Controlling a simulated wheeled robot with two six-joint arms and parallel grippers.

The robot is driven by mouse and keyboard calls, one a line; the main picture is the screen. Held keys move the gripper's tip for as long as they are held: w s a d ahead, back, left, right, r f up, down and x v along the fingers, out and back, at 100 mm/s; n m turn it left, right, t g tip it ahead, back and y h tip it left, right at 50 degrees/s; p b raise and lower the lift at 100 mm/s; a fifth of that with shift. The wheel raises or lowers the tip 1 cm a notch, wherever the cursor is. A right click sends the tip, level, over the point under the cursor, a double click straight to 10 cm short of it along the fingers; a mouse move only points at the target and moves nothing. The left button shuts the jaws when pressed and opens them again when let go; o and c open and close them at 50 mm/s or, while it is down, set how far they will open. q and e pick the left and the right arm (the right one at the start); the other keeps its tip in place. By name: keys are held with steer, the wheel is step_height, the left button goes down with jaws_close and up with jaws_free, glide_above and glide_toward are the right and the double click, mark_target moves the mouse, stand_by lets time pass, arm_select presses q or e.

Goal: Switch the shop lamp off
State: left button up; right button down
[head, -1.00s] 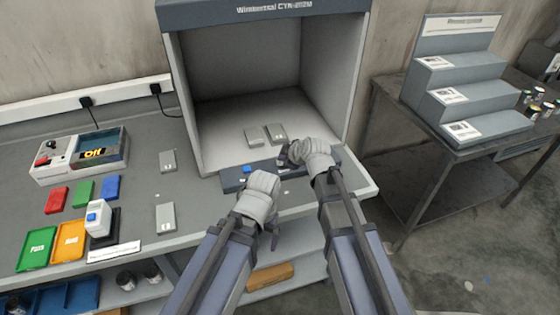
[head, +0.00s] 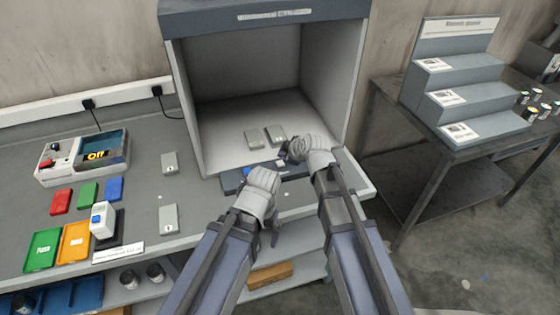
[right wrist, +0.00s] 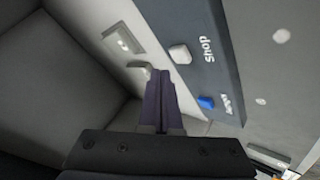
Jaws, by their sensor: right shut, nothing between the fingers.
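The grey viewing booth (head: 195,120) stands open on the bench, with a dark control strip (head: 232,183) along its front edge. In the right wrist view the strip carries a pale button (right wrist: 180,54) beside the word "Shop" and a blue button (right wrist: 205,102) with blurred lettering. My right gripper (head: 285,155) is at the strip in front of the booth; its closed, empty fingers (right wrist: 160,85) show beside the pale button, apart from it in the picture. My left gripper (head: 276,236) hangs at the booth's front edge; its jaws are unclear.
Two grey panels (head: 275,133) lie on the booth floor, and more lie on the bench at left. A stepped stand (head: 463,98) is on the right table.

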mark_target(283, 165)
step_height(283, 165, up, 5)
steer(key=p, duration=0.4)
steer(key=shift+r+p, duration=0.1)
steer(key=shift+p, duration=0.2)
steer(key=shift+r, duration=0.1)
steer(key=a+r+p+v, duration=0.1)
steer(key=p+v, duration=0.6)
steer(key=v, duration=0.1)
steer(key=shift+w+a+r, duration=0.1)
steer(key=shift+w+a, duration=0.05)
